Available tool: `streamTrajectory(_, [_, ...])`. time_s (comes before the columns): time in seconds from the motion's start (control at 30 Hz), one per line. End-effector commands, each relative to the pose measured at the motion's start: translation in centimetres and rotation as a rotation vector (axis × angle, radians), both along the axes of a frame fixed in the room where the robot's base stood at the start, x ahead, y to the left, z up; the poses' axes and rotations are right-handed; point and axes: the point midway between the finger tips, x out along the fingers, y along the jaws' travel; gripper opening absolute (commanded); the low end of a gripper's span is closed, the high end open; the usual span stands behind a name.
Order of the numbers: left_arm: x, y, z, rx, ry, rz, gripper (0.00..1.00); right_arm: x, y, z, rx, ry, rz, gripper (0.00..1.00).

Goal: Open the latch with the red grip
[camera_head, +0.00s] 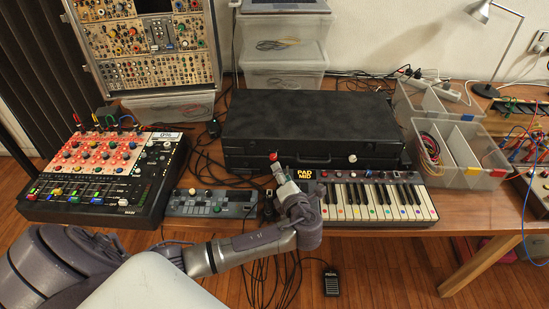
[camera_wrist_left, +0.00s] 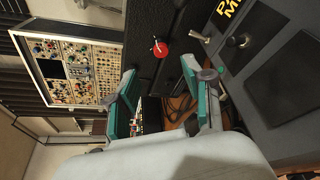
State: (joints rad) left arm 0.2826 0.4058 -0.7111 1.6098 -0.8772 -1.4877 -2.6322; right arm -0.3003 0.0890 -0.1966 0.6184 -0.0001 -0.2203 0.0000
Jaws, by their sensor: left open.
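The black case (camera_head: 310,118) lies closed on the table. A latch with a red grip (camera_head: 277,167) sits low on its front face, left of the middle. The red grip also shows in the left wrist view (camera_wrist_left: 161,49), just beyond the fingertips. My left gripper (camera_head: 281,175) is right in front of the red grip and partly covers that spot in the head view. In the wrist view its teal fingers (camera_wrist_left: 159,72) are apart with nothing between them, and I see no contact with the grip. A latch with a white grip (camera_head: 352,158) is farther right. My right gripper is not in view.
A small keyboard (camera_head: 378,202) with a yellow-lettered label stands close right of my gripper. A grey controller (camera_head: 210,204) and a mixer (camera_head: 108,170) are to the left. Cables run behind the controller. Clear bins (camera_head: 455,150) stand at right.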

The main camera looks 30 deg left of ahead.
Motion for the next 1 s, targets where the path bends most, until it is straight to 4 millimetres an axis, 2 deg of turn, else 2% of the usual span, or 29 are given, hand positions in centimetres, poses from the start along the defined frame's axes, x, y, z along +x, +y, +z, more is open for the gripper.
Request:
streamTrajectory(0.03, [0.8,1.0,-0.1,0.003,-0.001,0.005,0.51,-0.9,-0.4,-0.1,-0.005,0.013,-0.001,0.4])
streamTrajectory(0.13, [2.2,2.6,-0.6,0.003,0.0,0.004,0.51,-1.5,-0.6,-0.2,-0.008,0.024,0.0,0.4])
streamTrajectory(0.4, [5.1,5.6,-1.6,0.0,0.0,0.002,0.51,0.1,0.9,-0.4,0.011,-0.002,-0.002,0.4])
streamTrajectory(0.57, [5.8,6.4,-1.8,-0.001,0.0,0.001,0.51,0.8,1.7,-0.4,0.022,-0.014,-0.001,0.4])
streamTrajectory(0.87, [5.9,6.5,-1.8,-0.002,0.0,0.001,0.51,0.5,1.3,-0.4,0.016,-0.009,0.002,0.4])
streamTrajectory(1.0, [5.9,6.5,-1.8,-0.002,0.0,0.001,0.28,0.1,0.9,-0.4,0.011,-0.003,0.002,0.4])
